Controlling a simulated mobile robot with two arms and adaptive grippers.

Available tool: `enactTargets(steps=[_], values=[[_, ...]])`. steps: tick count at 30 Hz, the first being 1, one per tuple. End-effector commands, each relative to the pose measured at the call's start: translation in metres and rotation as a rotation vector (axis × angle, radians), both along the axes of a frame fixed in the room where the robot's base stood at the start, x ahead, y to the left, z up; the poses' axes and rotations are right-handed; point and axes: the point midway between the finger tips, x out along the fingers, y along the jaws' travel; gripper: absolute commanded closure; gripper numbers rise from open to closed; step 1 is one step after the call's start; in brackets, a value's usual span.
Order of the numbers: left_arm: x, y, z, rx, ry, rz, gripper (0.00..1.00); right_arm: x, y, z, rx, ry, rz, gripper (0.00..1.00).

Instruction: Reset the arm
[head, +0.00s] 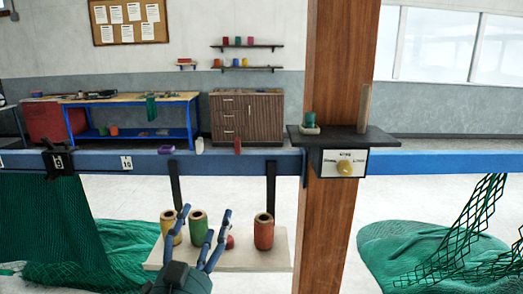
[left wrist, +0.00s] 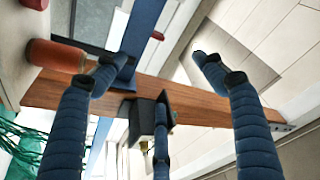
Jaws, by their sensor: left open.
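My left gripper (head: 205,213) is in the lower middle of the head view, with its blue fingers spread and pointing up. It stands in front of a pale shelf (head: 275,258) that holds spools. In the left wrist view the fingers of this gripper (left wrist: 160,65) are wide apart, with nothing held between them. Part of my left arm below the gripper is cut off by the lower edge of the head view. My right gripper is in neither view.
Yellow (head: 171,227), green (head: 200,229) and red (head: 264,232) spools stand close by the left fingers. A blue beam (head: 430,161) crosses a wooden post (head: 335,225) bearing a dial box (head: 345,163). Green nets (head: 60,225) hang left and right (head: 420,255).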

Motion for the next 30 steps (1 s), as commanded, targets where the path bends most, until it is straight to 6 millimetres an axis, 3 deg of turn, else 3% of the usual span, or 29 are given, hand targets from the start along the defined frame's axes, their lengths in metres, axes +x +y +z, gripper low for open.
enactTargets(steps=[1,5,9,12,18,27,30], values=[[-0.005,0.017,-0.035,-0.045,0.112,0.040,0.30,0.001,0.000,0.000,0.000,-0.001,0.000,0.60],[-0.030,0.053,-0.125,-0.142,0.403,0.136,0.30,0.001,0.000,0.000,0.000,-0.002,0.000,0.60],[-0.083,0.077,-0.215,-0.219,0.713,0.215,0.30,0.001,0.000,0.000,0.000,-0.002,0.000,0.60],[-0.132,0.086,-0.268,-0.259,0.921,0.256,0.30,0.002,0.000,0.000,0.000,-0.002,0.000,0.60],[-0.218,0.089,-0.328,-0.299,1.225,0.297,0.30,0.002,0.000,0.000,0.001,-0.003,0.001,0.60],[-0.321,0.085,-0.365,-0.321,1.544,0.319,0.30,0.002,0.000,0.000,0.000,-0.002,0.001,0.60],[-0.314,0.084,-0.393,-0.316,1.556,0.320,0.30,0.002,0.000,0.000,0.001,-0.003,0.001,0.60]])
